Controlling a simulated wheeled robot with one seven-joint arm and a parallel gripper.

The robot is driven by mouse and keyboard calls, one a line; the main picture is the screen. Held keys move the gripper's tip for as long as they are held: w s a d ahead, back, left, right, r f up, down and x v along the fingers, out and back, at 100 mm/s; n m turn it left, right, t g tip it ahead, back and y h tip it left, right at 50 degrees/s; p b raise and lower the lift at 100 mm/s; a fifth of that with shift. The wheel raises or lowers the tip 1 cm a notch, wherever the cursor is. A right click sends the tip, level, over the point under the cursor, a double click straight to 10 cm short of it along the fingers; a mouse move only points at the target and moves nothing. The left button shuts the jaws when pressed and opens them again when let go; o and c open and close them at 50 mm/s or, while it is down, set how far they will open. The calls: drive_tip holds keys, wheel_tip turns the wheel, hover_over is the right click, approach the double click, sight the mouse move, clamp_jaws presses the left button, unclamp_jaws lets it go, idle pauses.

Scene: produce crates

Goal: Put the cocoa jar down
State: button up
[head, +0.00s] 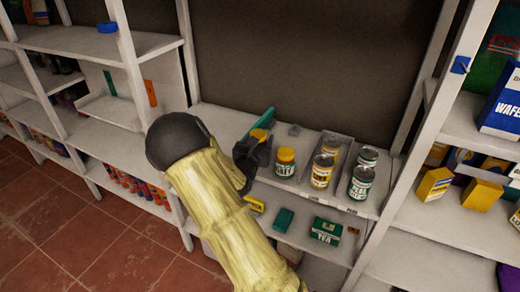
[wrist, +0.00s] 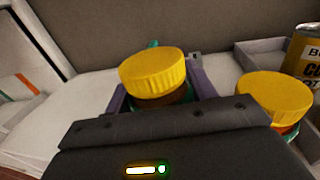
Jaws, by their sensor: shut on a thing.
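The cocoa jar has a yellow ribbed lid (wrist: 153,73) and a dark brown body, mostly hidden behind my gripper in the wrist view. In the head view only its yellow lid (head: 258,135) shows above the dark fingers. My gripper (head: 250,156) is shut on this jar, with a finger on each side of it, over the middle shelf (head: 212,118). The jar looks upright. I cannot tell whether its base touches the shelf.
A second yellow-lidded jar (head: 285,163) stands close on the right, also in the wrist view (wrist: 275,98). The shelf's left part looks clear.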

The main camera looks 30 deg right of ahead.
drive_tip(key=shift+f, duration=1.9)
drive_tip(key=shift+f, duration=0.2)
drive_tip(key=o, duration=0.9)
drive_tip(key=shift+r, duration=0.1)
